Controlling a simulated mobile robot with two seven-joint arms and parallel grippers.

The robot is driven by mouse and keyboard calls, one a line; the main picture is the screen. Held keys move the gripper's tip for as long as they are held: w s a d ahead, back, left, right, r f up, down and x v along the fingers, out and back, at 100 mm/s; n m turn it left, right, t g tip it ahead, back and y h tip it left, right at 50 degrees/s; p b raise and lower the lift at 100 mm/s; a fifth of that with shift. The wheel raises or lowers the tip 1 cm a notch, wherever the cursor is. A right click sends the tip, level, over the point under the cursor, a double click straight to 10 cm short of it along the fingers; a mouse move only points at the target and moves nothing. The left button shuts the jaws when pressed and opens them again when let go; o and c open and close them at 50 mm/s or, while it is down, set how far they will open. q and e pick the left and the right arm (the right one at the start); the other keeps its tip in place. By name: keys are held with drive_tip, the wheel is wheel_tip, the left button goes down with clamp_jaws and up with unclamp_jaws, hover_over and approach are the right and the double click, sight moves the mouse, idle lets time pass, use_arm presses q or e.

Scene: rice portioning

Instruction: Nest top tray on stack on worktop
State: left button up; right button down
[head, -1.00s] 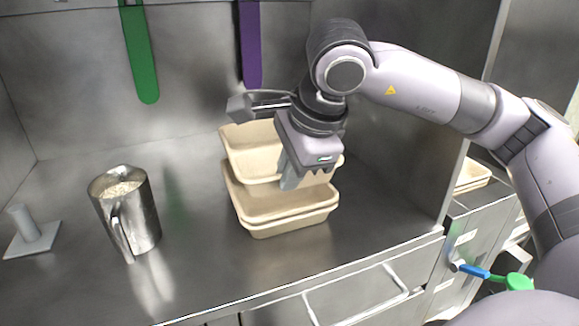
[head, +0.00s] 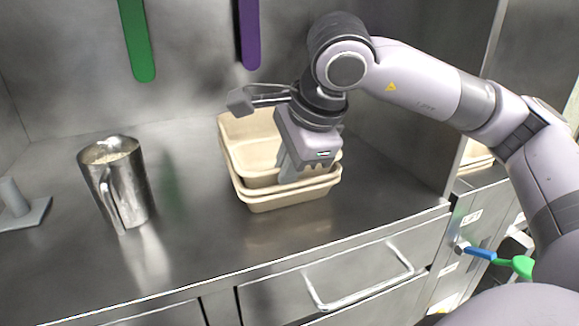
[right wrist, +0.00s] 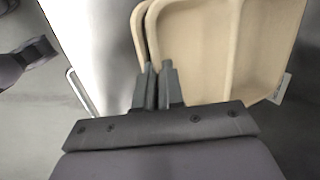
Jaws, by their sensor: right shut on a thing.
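The top tray (head: 256,152) is a beige tray with compartments. It sits low inside the stack of similar trays (head: 262,203) on the steel worktop (head: 200,240), its rim slightly above theirs at the front and right. The gripper hides the right side of the trays in the head view. My left gripper is not in view.
A metal pitcher (head: 118,185) with grain in it stands left of the stack. A grey stand (head: 20,212) is at the far left. Green (head: 137,40) and purple (head: 249,35) utensils hang on the back wall. Worktop in front of the stack is clear.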

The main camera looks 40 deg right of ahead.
drive_tip(key=shift+s+f, duration=0.15)
drive_tip(key=shift+f, duration=0.45)
drive_tip(key=c, duration=1.2)
unclamp_jaws()
drive_tip(key=v, duration=0.8)
drive_tip(key=shift+w+r+p, duration=0.15)
drive_tip(key=shift+w+p, duration=0.2)
drive_tip(key=shift+p, duration=0.05)
